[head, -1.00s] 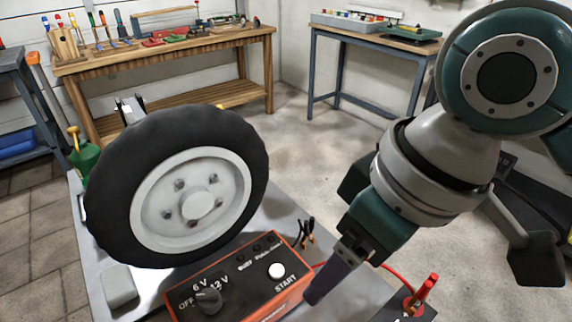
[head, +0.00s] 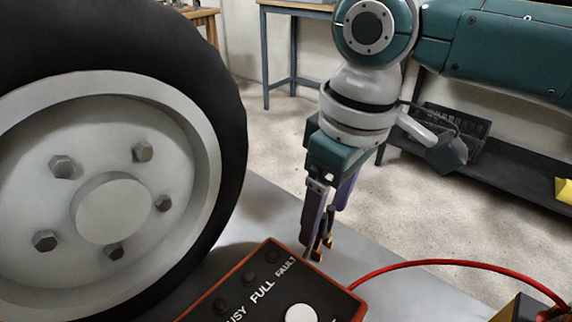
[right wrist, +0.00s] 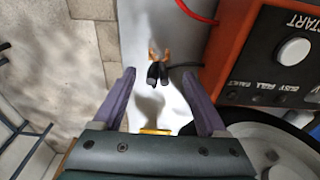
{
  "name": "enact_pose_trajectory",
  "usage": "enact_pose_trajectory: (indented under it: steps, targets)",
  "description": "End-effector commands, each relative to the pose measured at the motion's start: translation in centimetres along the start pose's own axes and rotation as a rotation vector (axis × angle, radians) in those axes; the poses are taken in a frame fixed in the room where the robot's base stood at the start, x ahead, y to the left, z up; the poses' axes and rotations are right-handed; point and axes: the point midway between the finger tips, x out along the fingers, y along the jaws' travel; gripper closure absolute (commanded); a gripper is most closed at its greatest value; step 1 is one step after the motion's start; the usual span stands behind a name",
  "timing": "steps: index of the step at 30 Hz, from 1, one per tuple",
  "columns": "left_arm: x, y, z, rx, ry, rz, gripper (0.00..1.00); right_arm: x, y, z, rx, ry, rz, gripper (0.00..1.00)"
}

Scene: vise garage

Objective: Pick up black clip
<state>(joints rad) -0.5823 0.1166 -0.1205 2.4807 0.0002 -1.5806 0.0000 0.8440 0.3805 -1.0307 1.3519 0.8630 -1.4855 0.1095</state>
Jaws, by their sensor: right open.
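The black clip (head: 326,228) has black handles and copper-coloured jaws. It is beside the orange-and-black charger box (head: 262,291), above or on the grey surface, partly hidden by a finger in the head view. My right gripper (head: 322,225) points down at the clip with its purple fingers open. In the right wrist view, the clip (right wrist: 156,71) shows between and just beyond the spread fingertips (right wrist: 158,76), with a gap on either side. My left gripper is not in view.
A large wheel (head: 110,200) stands upright at the left, close to the charger box. A red cable (head: 430,263) arches from the box to the right. A dark low bench (head: 500,172) is behind my right arm.

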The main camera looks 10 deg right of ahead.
Motion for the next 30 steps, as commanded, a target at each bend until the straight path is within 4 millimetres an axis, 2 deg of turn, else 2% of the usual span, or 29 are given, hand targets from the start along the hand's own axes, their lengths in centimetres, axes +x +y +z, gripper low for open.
enact_pose_trajectory:
  steps: [3,7,17,30]
  targets:
    - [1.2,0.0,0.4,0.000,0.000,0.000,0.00,2.4,0.2,0.3,0.002,-0.003,0.000,0.25]
    - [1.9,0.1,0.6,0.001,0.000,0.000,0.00,4.1,0.2,0.3,0.000,-0.001,-0.001,0.25]
    - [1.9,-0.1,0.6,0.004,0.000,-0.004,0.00,4.5,0.3,0.2,-0.001,0.000,0.001,0.26]
    - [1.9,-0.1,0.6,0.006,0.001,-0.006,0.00,4.5,0.3,0.2,-0.001,0.000,0.001,0.76]
